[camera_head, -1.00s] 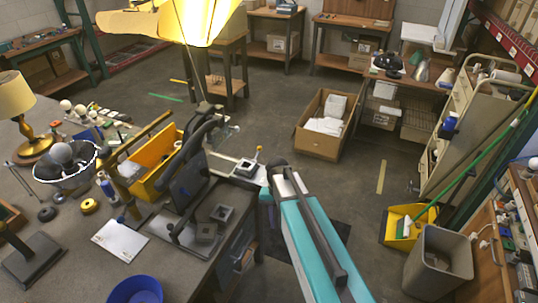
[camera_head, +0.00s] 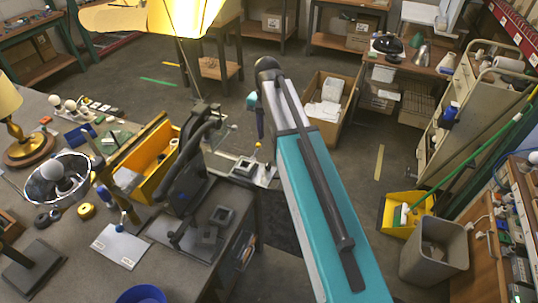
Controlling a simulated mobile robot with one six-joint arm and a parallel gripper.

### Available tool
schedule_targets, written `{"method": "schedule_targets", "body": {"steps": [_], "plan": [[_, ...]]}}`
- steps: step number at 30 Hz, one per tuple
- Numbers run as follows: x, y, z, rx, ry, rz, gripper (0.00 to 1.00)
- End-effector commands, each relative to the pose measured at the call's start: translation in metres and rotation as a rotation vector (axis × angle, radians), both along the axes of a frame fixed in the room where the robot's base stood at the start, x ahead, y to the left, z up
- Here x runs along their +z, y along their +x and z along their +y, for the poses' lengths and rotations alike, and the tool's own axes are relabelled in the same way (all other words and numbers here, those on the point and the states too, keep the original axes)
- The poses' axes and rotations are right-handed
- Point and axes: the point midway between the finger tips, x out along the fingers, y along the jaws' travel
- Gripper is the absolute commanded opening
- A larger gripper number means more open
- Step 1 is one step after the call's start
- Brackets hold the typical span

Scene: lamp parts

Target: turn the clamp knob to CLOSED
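A small lever with a yellow ball knob (camera_head: 258,146) stands on a pale plate (camera_head: 243,168) at the right edge of the grey workbench. I take it for the clamp knob; no OPEN or CLOSED marking can be read. My teal arm reaches up from the bottom right and bends at a dark joint above and beyond this knob. A slim dark end part, perhaps my gripper (camera_head: 261,122), hangs below the joint, just above the knob in the picture. Its fingers are not distinct, and the arm hides part of that area. Whether it touches anything cannot be told.
A black machine frame (camera_head: 190,165) and a yellow bin (camera_head: 147,160) stand left of the plate. A lit lamp shade (camera_head: 184,18) hangs at the top. Open floor lies right of the bench, with a cardboard box (camera_head: 325,128) and a grey waste bin (camera_head: 434,262).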

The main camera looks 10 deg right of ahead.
Motion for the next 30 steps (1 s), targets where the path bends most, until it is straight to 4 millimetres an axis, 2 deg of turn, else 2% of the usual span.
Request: {"method": "schedule_targets", "body": {"steps": [14,30], "plan": [[-0.007,0.000,-0.006,-0.006,0.000,0.000,0.30],[-0.065,0.000,-0.007,-0.008,0.001,0.001,0.30]]}}
